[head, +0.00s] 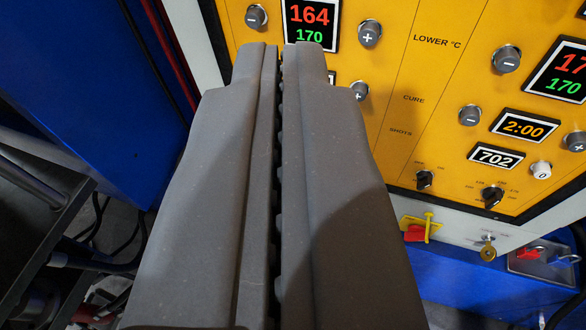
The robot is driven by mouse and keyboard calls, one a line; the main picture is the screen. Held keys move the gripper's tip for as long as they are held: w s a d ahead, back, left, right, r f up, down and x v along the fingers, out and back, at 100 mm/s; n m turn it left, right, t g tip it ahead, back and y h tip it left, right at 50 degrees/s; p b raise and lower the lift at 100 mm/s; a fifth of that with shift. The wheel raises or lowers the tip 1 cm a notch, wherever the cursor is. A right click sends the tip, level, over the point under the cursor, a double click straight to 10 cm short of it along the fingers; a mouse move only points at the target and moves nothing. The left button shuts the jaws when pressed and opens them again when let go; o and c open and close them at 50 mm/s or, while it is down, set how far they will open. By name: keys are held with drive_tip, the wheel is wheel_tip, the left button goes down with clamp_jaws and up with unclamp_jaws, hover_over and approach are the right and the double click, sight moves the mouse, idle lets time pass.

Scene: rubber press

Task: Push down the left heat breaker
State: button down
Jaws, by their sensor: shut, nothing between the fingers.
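My gripper (280,52) is shut and empty. Its two long grey fingers fill the middle of the head view, and the tips lie over the left part of the yellow control panel (425,70). I cannot make out any part labelled as a heat breaker. On the pale strip below the panel, a red switch with a yellow piece (416,231) sits right of my fingers. Farther right, a red part (528,253) sits by a clear cover. I cannot tell whether either is a breaker. The fingers hide part of the panel's left side.
A temperature display (311,24) reads 164 over 170, with grey plus and minus buttons beside it. A timer (525,127) reads 2:00 and a counter (496,156) reads 702. Two black rotary knobs and a key (488,249) sit lower. Blue machine walls and dark cables stand at left.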

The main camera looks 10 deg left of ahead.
drive_tip(key=w+a+f+m+h+b, duration=0.1)
drive_tip(key=w+a+f, duration=0.1)
drive_tip(key=w+f, duration=0.95)
drive_tip(key=w+a+f+m, duration=0.1)
drive_tip(key=w+a+f, duration=0.1)
drive_tip(key=w+f, duration=0.95)
drive_tip(key=s+d+f+h, duration=0.1)
drive_tip(key=f+h, duration=0.1)
drive_tip(key=f, duration=1.5)
drive_tip(key=s+d+f+m+h+b, duration=0.1)
drive_tip(key=s+d+f+h, duration=0.1)
drive_tip(key=f, duration=1.5)
drive_tip(key=shift+s+d+f+h, duration=0.2)
drive_tip(key=shift+s+d+h, duration=0.1)
drive_tip(key=shift+h, duration=0.2)
drive_tip(key=b+x, duration=0.2)
drive_tip(key=x, duration=0.8)
drive_tip(key=shift+r, duration=0.2)
